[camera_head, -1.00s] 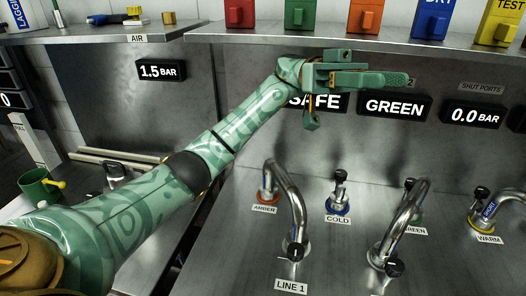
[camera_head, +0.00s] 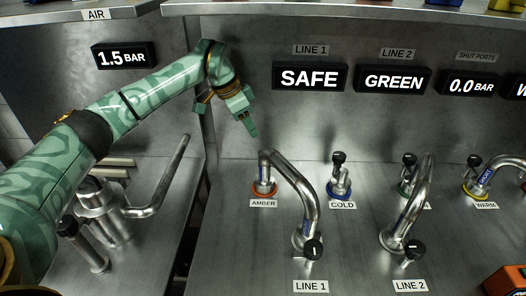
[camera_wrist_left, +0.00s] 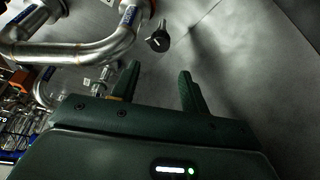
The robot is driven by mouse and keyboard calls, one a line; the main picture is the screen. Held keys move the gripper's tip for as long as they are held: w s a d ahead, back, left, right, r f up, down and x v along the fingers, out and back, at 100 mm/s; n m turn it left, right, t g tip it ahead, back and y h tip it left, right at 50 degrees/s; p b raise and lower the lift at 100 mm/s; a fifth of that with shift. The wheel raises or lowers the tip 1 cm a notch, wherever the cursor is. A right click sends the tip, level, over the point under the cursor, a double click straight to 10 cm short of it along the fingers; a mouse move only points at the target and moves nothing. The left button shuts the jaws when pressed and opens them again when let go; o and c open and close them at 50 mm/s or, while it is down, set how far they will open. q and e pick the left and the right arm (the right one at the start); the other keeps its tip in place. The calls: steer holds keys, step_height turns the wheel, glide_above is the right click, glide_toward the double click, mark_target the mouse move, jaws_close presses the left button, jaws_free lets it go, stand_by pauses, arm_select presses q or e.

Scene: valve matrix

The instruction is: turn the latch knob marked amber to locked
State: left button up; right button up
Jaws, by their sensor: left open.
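The amber label (camera_head: 264,203) sits on the steel panel below an orange-red collar (camera_head: 264,188). A bent metal pipe (camera_head: 305,195) runs from this collar to the line 1 fitting, and I cannot make out a separate amber knob behind it. A black knob with a white mark (camera_head: 312,250) is at the line 1 end. My left gripper (camera_head: 228,115) is open and empty, above and left of the amber collar, apart from it. In the left wrist view, its two fingers (camera_wrist_left: 160,85) are spread, with a black marked knob (camera_wrist_left: 158,41) beyond them. My right gripper is out of view.
The cold port (camera_head: 341,188) with its black-topped handle stands right of amber. A second pipe (camera_head: 419,200) rises at line 2. Displays (camera_head: 309,77) line the back wall under a shelf. A metal canister with a long handle (camera_head: 105,210) stands at left.

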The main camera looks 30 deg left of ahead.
mark_target(263, 150)
arm_select(q)
steer(key=b+x, duration=0.2)
steer(key=x, duration=0.9)
steer(key=shift+b, duration=0.4)
steer(key=shift+w+f, duration=0.15)
steer(key=c, duration=0.7)
